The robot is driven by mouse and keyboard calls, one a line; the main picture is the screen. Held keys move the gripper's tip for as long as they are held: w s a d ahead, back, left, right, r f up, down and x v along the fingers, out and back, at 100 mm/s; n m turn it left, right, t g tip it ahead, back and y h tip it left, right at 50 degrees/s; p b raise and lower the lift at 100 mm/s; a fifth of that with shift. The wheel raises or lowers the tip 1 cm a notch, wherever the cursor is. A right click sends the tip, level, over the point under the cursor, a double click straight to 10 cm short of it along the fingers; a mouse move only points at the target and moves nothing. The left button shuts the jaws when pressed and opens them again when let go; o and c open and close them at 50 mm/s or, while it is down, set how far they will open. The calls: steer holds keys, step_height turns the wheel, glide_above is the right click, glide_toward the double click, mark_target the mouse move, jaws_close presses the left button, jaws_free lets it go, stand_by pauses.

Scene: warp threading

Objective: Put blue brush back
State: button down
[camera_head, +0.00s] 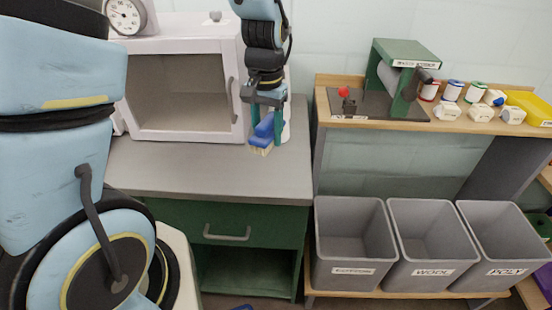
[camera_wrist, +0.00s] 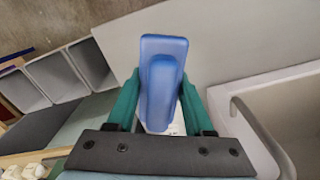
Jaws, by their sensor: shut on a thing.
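The blue brush (camera_head: 264,132) has a blue back and handle with pale bristles pointing down. My gripper (camera_head: 268,118) is shut on it and holds it above the right part of the grey counter (camera_head: 205,172), in front of the white cabinet's right edge. In the wrist view the blue brush (camera_wrist: 160,80) sits between the two green fingers of my gripper (camera_wrist: 158,100). A white object behind the brush is mostly hidden by the gripper. I cannot tell from these views where the brush's own place is.
The white cabinet (camera_head: 188,45) with a handled door stands on the counter, a dial scale (camera_head: 126,18) on top. A green drawer (camera_head: 225,225) is below. To the right are a wooden bench (camera_head: 345,122) with a green machine (camera_head: 395,70), several spools, and grey bins (camera_head: 352,245).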

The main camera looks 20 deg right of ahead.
steer(key=p, duration=0.1)
glide_above(269, 173)
step_height(269, 173, down, 6)
steer(key=shift+r, duration=0.2)
steer(key=shift+f+p, duration=0.6)
steer(key=shift+f, duration=1.5)
steer(key=shift+f, duration=0.2)
steer(key=shift+c, duration=1.4)
jaws_free()
steer(key=shift+r, duration=0.15)
